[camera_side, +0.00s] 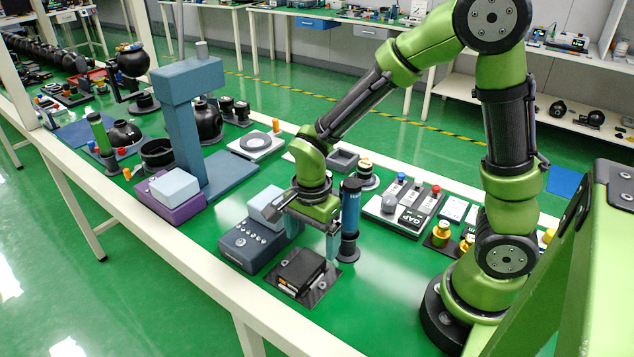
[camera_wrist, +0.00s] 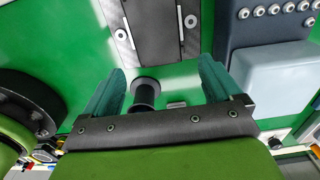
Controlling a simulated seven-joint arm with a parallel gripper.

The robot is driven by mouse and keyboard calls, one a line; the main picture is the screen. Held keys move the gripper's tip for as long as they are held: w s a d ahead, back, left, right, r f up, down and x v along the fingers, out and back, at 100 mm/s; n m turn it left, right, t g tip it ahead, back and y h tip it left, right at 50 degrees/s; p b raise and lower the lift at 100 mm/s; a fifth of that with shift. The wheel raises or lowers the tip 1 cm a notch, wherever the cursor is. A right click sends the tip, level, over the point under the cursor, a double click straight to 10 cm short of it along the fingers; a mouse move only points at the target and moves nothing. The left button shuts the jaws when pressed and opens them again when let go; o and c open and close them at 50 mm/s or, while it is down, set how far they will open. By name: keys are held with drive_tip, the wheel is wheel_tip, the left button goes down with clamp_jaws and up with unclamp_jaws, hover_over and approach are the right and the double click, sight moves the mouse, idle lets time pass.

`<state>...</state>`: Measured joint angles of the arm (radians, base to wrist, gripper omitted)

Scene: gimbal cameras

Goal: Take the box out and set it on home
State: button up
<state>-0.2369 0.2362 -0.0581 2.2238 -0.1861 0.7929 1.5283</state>
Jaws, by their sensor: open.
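My gripper (camera_side: 306,230) points down over the green table, its teal fingers apart with nothing between them. It also shows open in the wrist view (camera_wrist: 162,75). A black box (camera_side: 301,267) sits on a dark carbon-patterned plate (camera_side: 326,285), below and in front of my gripper. The box shows at the top of the wrist view (camera_wrist: 154,28), beyond the fingertips and between two screws. A pale blue box (camera_side: 174,187) rests on a purple base (camera_side: 190,209) at the left. I see no readable "home" label and cannot tell which box is meant.
A dark blue button unit (camera_side: 250,244) with a pale blue block (camera_side: 266,204) stands close left of my gripper. A blue-and-black cylinder (camera_side: 350,212) stands close right. A blue-grey column (camera_side: 184,130) rises behind. A switch panel (camera_side: 402,206) lies right. The table's front right is clear.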

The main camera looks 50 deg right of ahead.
sight(311, 255)
drive_tip(key=shift+f, duration=2.25)
drive_tip(key=c, duration=1.2)
drive_tip(key=shift+r, duration=0.1)
drive_tip(key=shift+c, duration=0.2)
drive_tip(key=shift+r, duration=0.25)
drive_tip(key=shift+r, duration=1.05)
